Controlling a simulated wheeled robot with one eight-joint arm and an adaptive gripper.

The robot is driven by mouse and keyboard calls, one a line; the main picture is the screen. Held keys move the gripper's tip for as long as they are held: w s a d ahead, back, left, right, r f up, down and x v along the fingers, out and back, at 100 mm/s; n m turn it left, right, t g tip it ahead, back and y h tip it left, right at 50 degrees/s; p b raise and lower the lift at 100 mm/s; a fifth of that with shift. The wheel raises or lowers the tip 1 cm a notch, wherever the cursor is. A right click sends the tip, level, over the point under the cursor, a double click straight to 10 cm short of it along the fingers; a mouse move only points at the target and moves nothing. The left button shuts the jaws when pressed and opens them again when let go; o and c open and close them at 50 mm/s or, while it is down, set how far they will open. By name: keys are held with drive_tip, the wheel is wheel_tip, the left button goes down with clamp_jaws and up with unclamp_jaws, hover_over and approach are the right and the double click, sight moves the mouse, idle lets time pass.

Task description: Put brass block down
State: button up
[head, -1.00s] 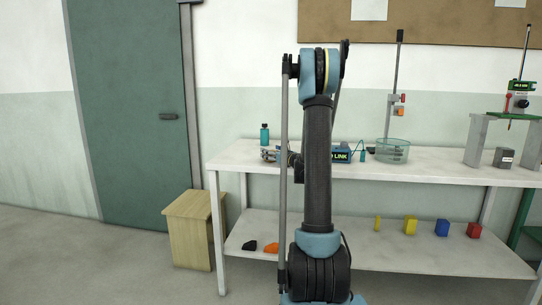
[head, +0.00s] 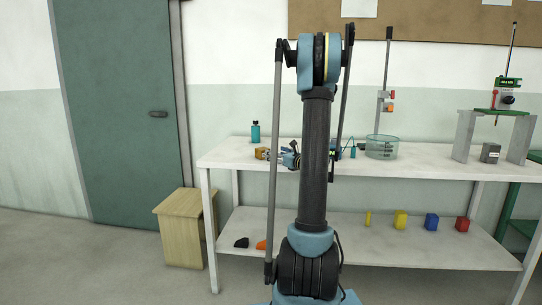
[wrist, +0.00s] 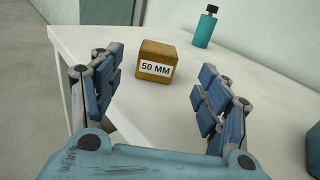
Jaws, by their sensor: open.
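The brass block (wrist: 155,62) is a brown cube with a white label reading 50 MM. In the wrist view it rests on the white table top near its left corner. It also shows in the head view (head: 262,153) at the left end of the table. My gripper (wrist: 150,90) is open, with its blue-padded fingers spread wide. The block stands beyond and between the fingertips, apart from both. In the head view my gripper (head: 282,156) is small, just right of the block, partly hidden by my arm.
A teal bottle (wrist: 205,27) stands behind the block to the right. The white table (wrist: 255,95) has its left edge close to my left finger. A glass basin (head: 381,148) and a dark block (head: 490,153) stand farther right. A wooden stool (head: 182,228) is at the table's left.

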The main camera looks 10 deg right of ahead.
drive_tip(key=shift+s, duration=0.3)
drive_tip(key=s+a+f+n+g, duration=0.2)
drive_tip(key=s+a+n+g, duration=0.3)
drive_tip(key=s+n, duration=0.4)
drive_tip(key=s+a+f+n+g, duration=0.25)
drive_tip(key=s+a+n, duration=0.5)
drive_tip(key=s, duration=0.45)
drive_tip(key=s+d+f+n+g+h, duration=0.2)
drive_tip(key=s+f+n, duration=0.1)
drive_tip(key=s, duration=0.5)
drive_tip(key=s+d+f+n+g+h, duration=0.2)
drive_tip(key=s+d+f+n+h, duration=0.1)
drive_tip(key=s+n, duration=0.3)
drive_tip(key=s+d+f+n+g+h, duration=0.2)
drive_tip(key=s+f+n+h, duration=0.1)
drive_tip(key=s, duration=0.8)
drive_tip(key=shift+d+f+n, duration=0.15)
drive_tip(key=shift+f+n, duration=0.4)
drive_tip(key=shift+n, duration=0.6)
